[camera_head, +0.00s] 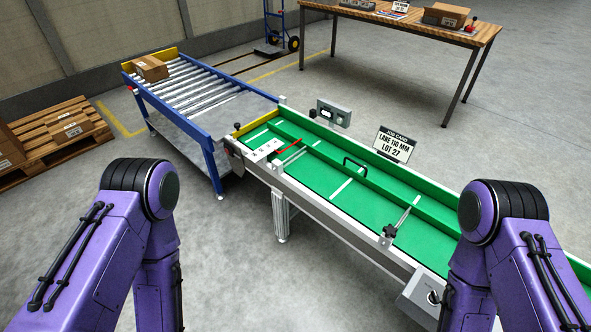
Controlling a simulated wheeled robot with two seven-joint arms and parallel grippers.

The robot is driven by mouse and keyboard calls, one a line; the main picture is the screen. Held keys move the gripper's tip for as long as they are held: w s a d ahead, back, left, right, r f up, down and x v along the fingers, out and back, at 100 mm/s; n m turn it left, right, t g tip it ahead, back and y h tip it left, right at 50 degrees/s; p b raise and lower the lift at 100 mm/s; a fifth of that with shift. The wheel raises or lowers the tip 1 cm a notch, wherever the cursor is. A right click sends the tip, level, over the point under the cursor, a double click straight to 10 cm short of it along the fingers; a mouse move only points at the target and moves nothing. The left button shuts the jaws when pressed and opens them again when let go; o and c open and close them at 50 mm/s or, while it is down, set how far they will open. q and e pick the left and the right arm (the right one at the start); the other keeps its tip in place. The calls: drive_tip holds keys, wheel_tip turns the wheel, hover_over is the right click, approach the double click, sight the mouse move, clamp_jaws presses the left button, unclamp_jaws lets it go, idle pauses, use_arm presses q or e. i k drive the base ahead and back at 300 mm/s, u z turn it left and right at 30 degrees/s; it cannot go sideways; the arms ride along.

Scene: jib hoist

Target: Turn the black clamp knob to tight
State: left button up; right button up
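A black clamp knob (390,231) sits on the near side rail of the green conveyor (318,180), at the foot of a thin metal rod that reaches across the belt. I cannot tell from here how tight it is. My purple arms show at the lower left and lower right, but both grippers are out of the picture. Neither arm is seen touching the knob.
A box with a dark dial (434,297) is on the near rail, right of the knob. A guide with a black handle (355,164) lies along the belt. A job card (394,146) reads "LANE 110 MM LOT 27". A roller table (190,85) joins at the left.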

sight(390, 231)
drive_tip(key=u, duration=0.45)
drive_tip(key=k, duration=0.75)
drive_tip(key=z, duration=0.75)
drive_tip(key=i, duration=0.95)
drive_tip(key=z, duration=0.8)
